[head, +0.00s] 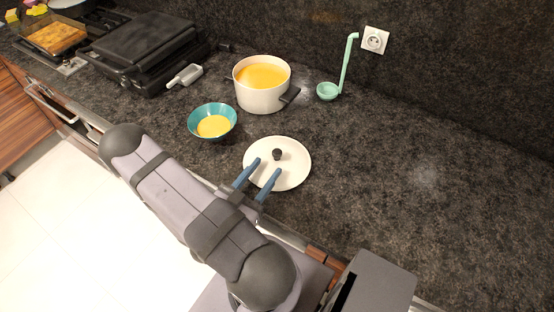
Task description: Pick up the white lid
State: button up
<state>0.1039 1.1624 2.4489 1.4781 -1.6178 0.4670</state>
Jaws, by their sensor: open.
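The white lid (291,173) is a flat round disc with a small dark knob (277,154) at its centre. It lies on the dark counter in the middle of the head view. My gripper (265,167) is open, with its two blue fingers over the near part of the lid, pointing toward the knob. The fingertips are just short of the knob in the picture, and nothing is between them. I cannot tell how high the fingers are above the lid.
A white pot (261,98) with yellow soup stands behind the lid. A teal bowl (195,124) with yellow soup stands left of it. A black grill (147,50) stands far left. The right counter is clear.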

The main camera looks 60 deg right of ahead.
aim_at(272, 165)
jog(key=d+p, duration=0.1)
jog(key=d, duration=0.1)
jog(key=shift+s+d+r+p, duration=0.1)
jog(key=shift+d+r+p, duration=0.05)
jog(key=shift+d+p, duration=0.2)
jog(key=shift+d, duration=0.9)
jog(key=shift+c, duration=0.2)
grip_shut()
